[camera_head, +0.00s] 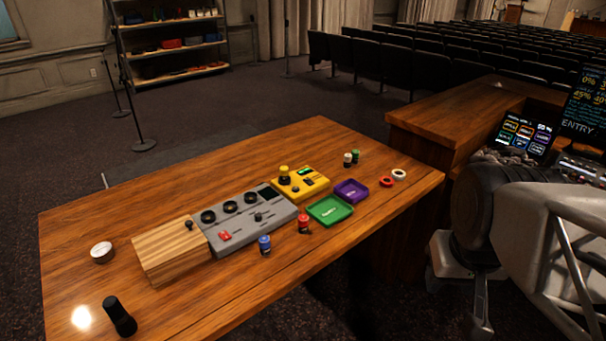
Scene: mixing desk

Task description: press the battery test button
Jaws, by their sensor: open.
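A yellow box (300,183) sits near the far side of the wooden table, with a dark-based yellow knob (284,175), a small green display (305,171) and small controls on top. It may be the battery tester; its labels and any test button are too small to tell apart. My gripper (463,290) hangs low at the right, beyond the table's right edge, partly hidden by my arm. It is open and empty, well apart from the yellow box.
A grey mixing panel (247,236) and wooden block (170,256) adjoin left. Green (330,218) and purple (358,184) trays lie right. Blue (265,249) and red (303,227) bottles stand in front. The left table is mostly clear.

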